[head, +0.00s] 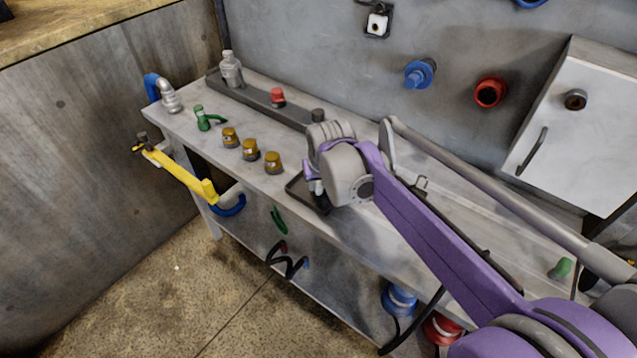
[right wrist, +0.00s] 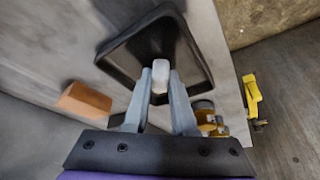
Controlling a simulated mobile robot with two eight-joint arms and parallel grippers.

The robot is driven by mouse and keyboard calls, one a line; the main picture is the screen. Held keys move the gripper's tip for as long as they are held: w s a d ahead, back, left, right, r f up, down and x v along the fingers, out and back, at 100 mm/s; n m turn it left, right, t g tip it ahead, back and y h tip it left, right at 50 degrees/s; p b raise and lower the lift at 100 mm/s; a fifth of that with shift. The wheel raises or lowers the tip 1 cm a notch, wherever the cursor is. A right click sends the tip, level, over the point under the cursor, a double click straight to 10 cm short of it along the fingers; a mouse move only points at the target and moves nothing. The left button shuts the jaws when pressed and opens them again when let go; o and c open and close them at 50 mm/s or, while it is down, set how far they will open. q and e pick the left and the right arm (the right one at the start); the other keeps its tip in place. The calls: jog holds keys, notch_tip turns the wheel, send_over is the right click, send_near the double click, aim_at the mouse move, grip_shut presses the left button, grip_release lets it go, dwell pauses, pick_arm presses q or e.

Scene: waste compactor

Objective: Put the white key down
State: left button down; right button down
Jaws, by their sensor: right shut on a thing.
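The white key (right wrist: 160,74) shows in the right wrist view as a small pale piece between the fingertips of my right gripper (right wrist: 160,88). The gripper is shut on it. A dark square tray (right wrist: 190,42) with a raised rim lies beyond the key, which appears in front of the tray's inside. I cannot tell whether the key touches the tray floor. In the head view my right gripper (head: 316,188) points down at the tray (head: 293,188) near the bench's front edge, and my purple arm hides the key and part of the tray. My left gripper is not in view.
Several brass-coloured knobs (head: 250,150) stand left of the tray on the grey bench (head: 180,125). A yellow lever (head: 180,173) juts out at the bench's left end. An orange block (right wrist: 85,100) lies near the tray in the wrist view. A long dark tray (head: 245,90) lies behind.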

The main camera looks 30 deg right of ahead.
jog(key=c, duration=0.7)
grip_release()
jog(key=shift+f, duration=0.1)
jog(key=shift+c, duration=0.2)
jog(key=shift+r, duration=0.2)
jog(key=p+v, duration=0.2)
jog(key=v, duration=1)
jog(key=s+a+f+n, duration=0.1)
jog(key=s+a+f, duration=0.2)
jog(key=s+f, duration=0.3)
jog(key=s+a+f+n, duration=0.1)
jog(key=s+a+f, duration=0.2)
jog(key=s+f, duration=0.2)
jog(key=s+a+f+n+y, duration=0.1)
jog(key=s+a+f, duration=0.2)
jog(key=s+f, duration=0.3)
jog(key=shift+s+f+t, duration=0.35)
jog(key=shift+s+t, duration=0.05)
jog(key=shift+s, duration=0.1)
